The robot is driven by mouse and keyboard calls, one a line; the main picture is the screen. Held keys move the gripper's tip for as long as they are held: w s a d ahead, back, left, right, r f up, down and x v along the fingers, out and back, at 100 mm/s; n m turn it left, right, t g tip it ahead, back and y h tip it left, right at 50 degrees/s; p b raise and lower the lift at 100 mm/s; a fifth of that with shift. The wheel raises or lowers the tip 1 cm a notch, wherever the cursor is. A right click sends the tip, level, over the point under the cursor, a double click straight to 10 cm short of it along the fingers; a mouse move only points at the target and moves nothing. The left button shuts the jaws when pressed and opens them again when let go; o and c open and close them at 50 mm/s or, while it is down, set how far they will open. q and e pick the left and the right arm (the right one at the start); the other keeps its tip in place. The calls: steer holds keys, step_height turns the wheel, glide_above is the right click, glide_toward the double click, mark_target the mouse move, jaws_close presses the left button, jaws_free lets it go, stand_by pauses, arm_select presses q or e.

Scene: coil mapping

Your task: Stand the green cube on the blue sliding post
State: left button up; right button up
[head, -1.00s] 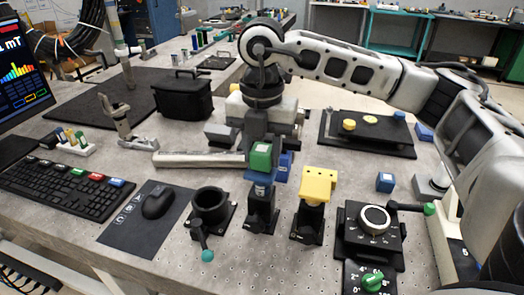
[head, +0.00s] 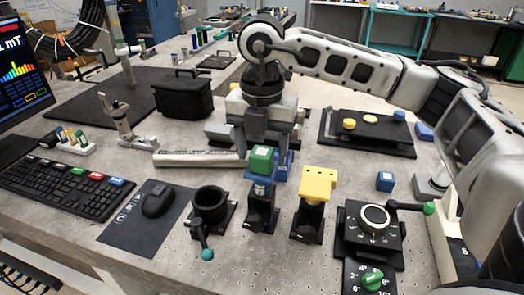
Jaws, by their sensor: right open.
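The green cube (head: 262,158) sits upright in the middle of the table, seen just above the metal-coloured upper part of a post in a black holder (head: 261,213). Blue surfaces (head: 282,166) show beside and under the cube; I cannot tell exactly which of them it touches. My right gripper (head: 262,138) is open, pointing down at the cube from above and behind. Its fingertips are small and partly hidden, so any contact is unclear. My left gripper is out of view.
A yellow block (head: 318,185) tops a second black holder just right. A black ring holder (head: 211,208) with a teal-knobbed lever stands left. A dial box (head: 372,228), a small blue cube (head: 385,181) and a black tray (head: 368,135) lie right. A keyboard (head: 68,188) lies left.

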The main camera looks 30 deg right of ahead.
mark_target(262, 151)
step_height(262, 151, up, 11)
steer(key=shift+p, duration=0.45)
stand_by(0.3)
